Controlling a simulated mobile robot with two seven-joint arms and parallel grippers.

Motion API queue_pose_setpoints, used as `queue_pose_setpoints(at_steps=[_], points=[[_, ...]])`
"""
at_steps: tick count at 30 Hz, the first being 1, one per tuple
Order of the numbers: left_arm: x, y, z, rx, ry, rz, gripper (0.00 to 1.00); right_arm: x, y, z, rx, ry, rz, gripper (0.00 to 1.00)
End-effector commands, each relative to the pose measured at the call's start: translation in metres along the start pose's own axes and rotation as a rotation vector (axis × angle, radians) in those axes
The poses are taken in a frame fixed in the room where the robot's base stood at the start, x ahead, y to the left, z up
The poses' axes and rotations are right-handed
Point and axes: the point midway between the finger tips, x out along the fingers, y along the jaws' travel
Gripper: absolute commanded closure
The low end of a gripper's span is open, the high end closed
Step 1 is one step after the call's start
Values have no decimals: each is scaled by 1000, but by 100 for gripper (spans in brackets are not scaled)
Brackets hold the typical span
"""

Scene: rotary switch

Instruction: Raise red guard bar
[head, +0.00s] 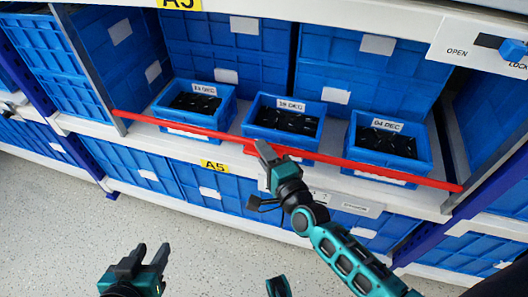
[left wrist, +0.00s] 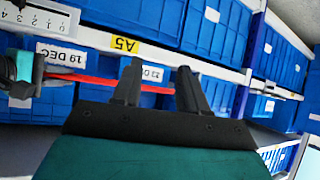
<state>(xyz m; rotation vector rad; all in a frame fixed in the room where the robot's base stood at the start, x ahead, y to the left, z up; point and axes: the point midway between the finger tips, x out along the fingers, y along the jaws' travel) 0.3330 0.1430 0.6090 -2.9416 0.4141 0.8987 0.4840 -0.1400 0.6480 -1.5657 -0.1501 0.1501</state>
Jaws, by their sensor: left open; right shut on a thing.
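The red guard bar (head: 205,132) runs across the front of the shelf in the head view, low in front of the small blue bins and slanting down to the right. It also shows in the left wrist view (left wrist: 90,80). My right gripper (head: 264,150) is shut on the bar near its middle, and its fingers hide a little of it. My left gripper (head: 146,256) is open and empty, low at the left over the floor, well apart from the bar. Its two fingers show in the left wrist view (left wrist: 158,85).
Small blue bins with dark parts (head: 286,118) stand behind the bar, with large blue crates (head: 228,55) behind them. A rotary switch (head: 512,48) marked OPEN and LOCK sits at the upper right. More blue crates (head: 130,163) fill the lower shelf. The speckled floor (head: 60,215) is clear.

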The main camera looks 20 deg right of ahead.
Motion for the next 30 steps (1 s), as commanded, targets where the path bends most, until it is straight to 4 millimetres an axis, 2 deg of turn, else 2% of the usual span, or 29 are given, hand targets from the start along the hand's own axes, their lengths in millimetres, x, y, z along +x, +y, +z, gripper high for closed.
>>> queue_pose_setpoints(at_steps=[6,11,17,24,27,30], points=[[-1,0,-2,0,0,-1,57,0,-3,0,0,0,0,100],[-9,-1,-13,1,3,-5,57,0,-19,0,0,0,-1,100],[-28,-4,-32,7,-8,-15,57,0,-60,0,-1,0,-4,100],[-61,-2,-82,10,0,-15,57,0,-118,0,-3,0,-5,100],[-70,-12,-76,8,-15,-44,57,0,-141,0,-2,1,-5,100],[-79,-18,-79,14,-19,-62,57,0,-161,0,-2,1,-6,100]])
